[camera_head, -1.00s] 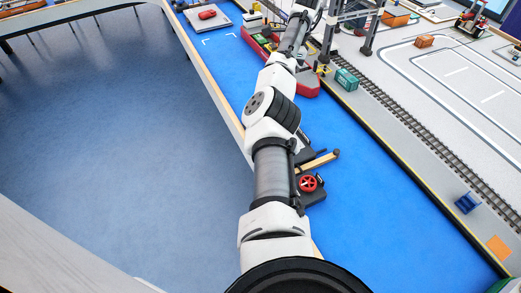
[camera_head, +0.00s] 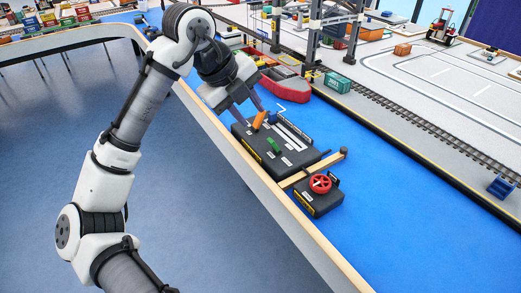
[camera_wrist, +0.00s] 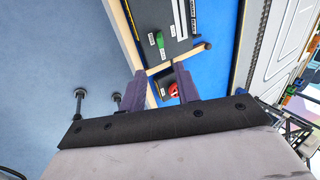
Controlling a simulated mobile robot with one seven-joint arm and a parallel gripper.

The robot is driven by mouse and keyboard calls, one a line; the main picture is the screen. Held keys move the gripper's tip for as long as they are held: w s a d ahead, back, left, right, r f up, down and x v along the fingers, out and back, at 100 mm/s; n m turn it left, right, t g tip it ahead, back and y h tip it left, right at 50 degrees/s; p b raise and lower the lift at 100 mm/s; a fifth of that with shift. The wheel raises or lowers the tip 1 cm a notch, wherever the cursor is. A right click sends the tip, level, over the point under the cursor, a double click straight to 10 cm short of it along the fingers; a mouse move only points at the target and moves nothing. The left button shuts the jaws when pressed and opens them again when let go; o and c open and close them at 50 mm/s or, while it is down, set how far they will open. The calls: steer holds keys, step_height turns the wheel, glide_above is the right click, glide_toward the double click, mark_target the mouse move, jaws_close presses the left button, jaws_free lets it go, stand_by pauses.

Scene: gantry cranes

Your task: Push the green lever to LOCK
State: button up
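The green lever (camera_head: 273,145) sits on top of a black control panel (camera_head: 288,163). In the wrist view the green lever (camera_wrist: 160,41) shows beyond my fingers, with a white label below it too small to read. My gripper (camera_head: 250,114) is above the panel's far end, up and left of the green lever and apart from it. In the wrist view my gripper (camera_wrist: 160,85) has its two fingers spread, with nothing held between them. I cannot read which marking is LOCK.
An orange lever (camera_head: 259,121) stands close to my fingertips, and a blue part (camera_head: 272,117) is beside it. A red wheel (camera_head: 320,182) on a black box and a wooden bar (camera_head: 318,166) with a dark knob lie nearer. A red boat hull (camera_head: 287,88) is behind.

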mark_target(271, 141)
steer(key=x, duration=1.3)
steer(key=shift+w+d+f, duration=0.1)
steer(key=shift+w+f, duration=0.05)
steer(key=shift+f, duration=0.05)
jaws_close()
